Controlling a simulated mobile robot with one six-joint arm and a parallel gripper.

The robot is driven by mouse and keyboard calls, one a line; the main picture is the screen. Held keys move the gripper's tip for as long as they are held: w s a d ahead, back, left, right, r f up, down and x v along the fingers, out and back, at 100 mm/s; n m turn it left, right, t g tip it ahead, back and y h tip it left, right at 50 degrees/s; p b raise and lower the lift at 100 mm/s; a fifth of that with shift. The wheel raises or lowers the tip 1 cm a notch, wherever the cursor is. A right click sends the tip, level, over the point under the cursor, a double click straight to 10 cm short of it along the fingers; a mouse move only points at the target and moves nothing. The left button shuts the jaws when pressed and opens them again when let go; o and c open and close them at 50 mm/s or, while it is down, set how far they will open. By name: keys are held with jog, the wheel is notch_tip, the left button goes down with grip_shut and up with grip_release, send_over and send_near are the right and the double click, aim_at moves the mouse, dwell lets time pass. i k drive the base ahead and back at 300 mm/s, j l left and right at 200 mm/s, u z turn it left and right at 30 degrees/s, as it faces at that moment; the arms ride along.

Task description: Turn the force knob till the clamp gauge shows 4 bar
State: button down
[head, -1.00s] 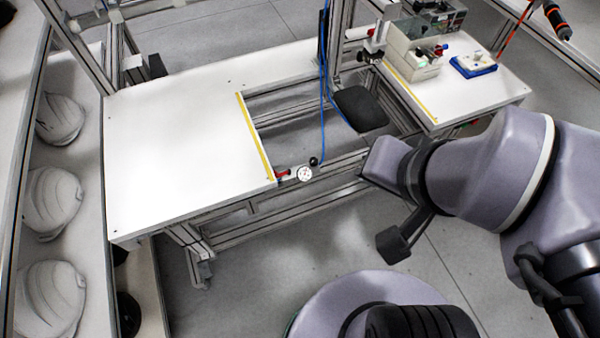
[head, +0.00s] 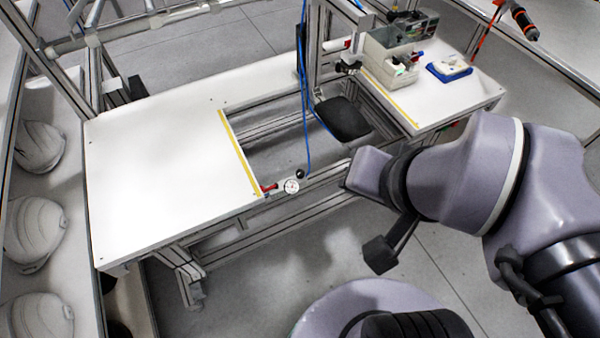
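The clamp gauge (head: 291,186) is a small round white dial at the front edge of the table's gap, in the middle of the head view. Its reading is too small to tell. A small round black knob (head: 300,174) sits just above and right of it; I cannot tell for sure that it is the force knob. A red part (head: 269,187) lies just left of the gauge. The end of my arm with my gripper (head: 366,172) is to the right of the gauge, apart from it. The fingers cannot be made out.
A white worktable (head: 165,170) with a yellow strip has clear space left of the gap. Blue hoses (head: 305,110) hang behind the knob. A grey box (head: 392,65) and a blue-and-white device (head: 449,70) stand at the right. White helmet shells (head: 35,235) line the left shelf.

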aim_at(300, 172)
jog(key=i+j, duration=0.2)
jog(key=j, duration=0.15)
jog(key=i+j+u, duration=0.1)
jog(key=j, duration=0.25)
jog(key=i+j, duration=0.25)
jog(key=j+u, duration=0.05)
jog(key=j, duration=0.05)
